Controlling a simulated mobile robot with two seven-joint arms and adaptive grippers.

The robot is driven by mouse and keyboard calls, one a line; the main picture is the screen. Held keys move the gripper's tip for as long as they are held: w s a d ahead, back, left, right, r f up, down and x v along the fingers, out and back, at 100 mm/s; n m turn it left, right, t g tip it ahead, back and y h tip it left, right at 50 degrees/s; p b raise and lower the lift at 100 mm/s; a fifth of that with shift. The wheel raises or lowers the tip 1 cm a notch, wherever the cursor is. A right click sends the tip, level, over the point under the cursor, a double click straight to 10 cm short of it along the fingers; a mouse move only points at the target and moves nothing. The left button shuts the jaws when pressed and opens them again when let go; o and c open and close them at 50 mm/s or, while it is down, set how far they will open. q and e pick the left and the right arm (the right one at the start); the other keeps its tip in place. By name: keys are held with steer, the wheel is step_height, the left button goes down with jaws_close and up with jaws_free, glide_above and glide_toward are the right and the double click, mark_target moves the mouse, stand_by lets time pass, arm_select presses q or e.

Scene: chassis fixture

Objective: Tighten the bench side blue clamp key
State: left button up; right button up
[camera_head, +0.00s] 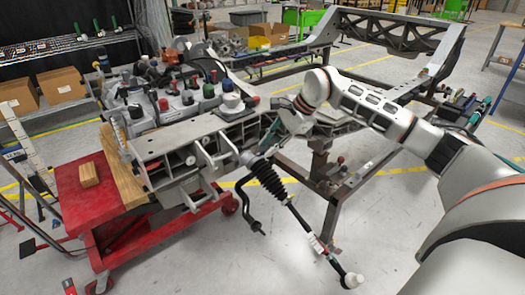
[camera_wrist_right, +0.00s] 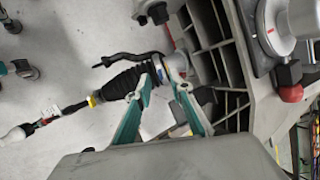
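In the right wrist view a small blue piece (camera_wrist_right: 160,73) shows at the inner end of a black rubber bellows (camera_wrist_right: 125,83), beside the grey chassis casting; it may be the blue clamp key, but it is too small to tell. The two teal fingers of my right gripper (camera_wrist_right: 161,82) reach up to it, with their tips apart and a gap between them. I cannot tell whether either tip touches it. In the head view my right gripper (camera_head: 271,137) is at the chassis corner above the bellows (camera_head: 267,177), and the blue piece cannot be made out. My left gripper is out of view.
The steering rod (camera_head: 312,240) slants down towards the front right. A red cart (camera_head: 95,195) with a wooden block (camera_head: 88,174) stands at left. Engine parts with coloured caps (camera_head: 209,91) crowd the bench behind. A red knob (camera_wrist_right: 291,93) sits close on the wrist view's right.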

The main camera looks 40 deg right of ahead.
mark_target(261, 154)
steer(key=shift+x, duration=1.25)
